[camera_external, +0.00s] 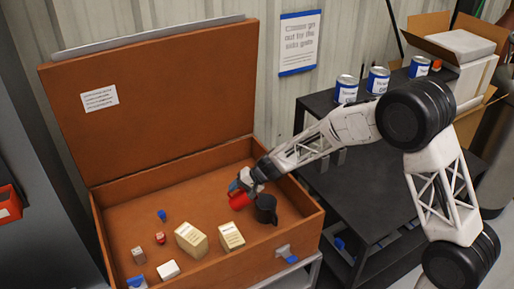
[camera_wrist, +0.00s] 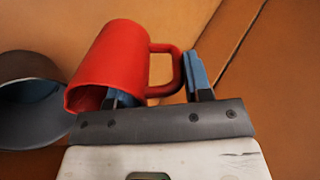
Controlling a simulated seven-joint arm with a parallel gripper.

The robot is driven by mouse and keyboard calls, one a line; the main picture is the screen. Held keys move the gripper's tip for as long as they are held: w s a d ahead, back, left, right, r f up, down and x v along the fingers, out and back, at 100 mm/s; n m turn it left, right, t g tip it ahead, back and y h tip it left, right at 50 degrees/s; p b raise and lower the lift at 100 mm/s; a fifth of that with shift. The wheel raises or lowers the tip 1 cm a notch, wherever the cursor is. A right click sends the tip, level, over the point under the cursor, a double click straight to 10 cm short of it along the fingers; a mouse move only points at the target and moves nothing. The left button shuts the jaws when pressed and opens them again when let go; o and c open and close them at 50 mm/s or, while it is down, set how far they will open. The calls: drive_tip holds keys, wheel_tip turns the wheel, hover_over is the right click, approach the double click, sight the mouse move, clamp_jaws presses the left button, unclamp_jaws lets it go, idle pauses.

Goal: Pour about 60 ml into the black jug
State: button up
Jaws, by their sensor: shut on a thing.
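The red mug (camera_wrist: 112,58) is in my gripper (camera_wrist: 158,88), tilted far over on its side. In the wrist view its rim end points down and left, towards the black jug (camera_wrist: 22,68), and its handle lies near the right finger. In the external view the red mug (camera_external: 238,201) is below my gripper (camera_external: 247,184), just left of the black jug (camera_external: 266,206). The jug stands upright in the open case. I see no stream between mug and jug. What each holds is not clear.
The brown case (camera_external: 270,243) has its lid (camera_external: 155,110) raised behind. Two cream boxes (camera_external: 191,239) (camera_external: 231,236), a white block (camera_external: 168,269) and a small red item (camera_external: 160,238) lie left of the jug. A dark bench (camera_external: 350,190) with several cans stands right.

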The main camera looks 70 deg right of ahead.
drive_tip(key=shift+w+a+f+g+h, duration=0.15)
drive_tip(key=shift+w+f+g+h, duration=0.15)
drive_tip(key=shift+w+f+g, duration=0.55)
drive_tip(key=shift+w+a+f+g+h+b, duration=0.35)
drive_tip(key=shift+w+f+g, duration=0.55)
drive_tip(key=shift+g, duration=0.3)
drive_tip(key=shift+w+a+f+g+h+b, duration=0.4)
drive_tip(key=shift+w+f+g, duration=0.45)
drive_tip(key=shift+w+g, duration=0.25)
drive_tip(key=shift+w+a+f+g+h+b, duration=0.35)
drive_tip(key=shift+w+f+g, duration=0.55)
drive_tip(key=shift+g, duration=0.35)
drive_tip(key=shift+w, duration=0.15)
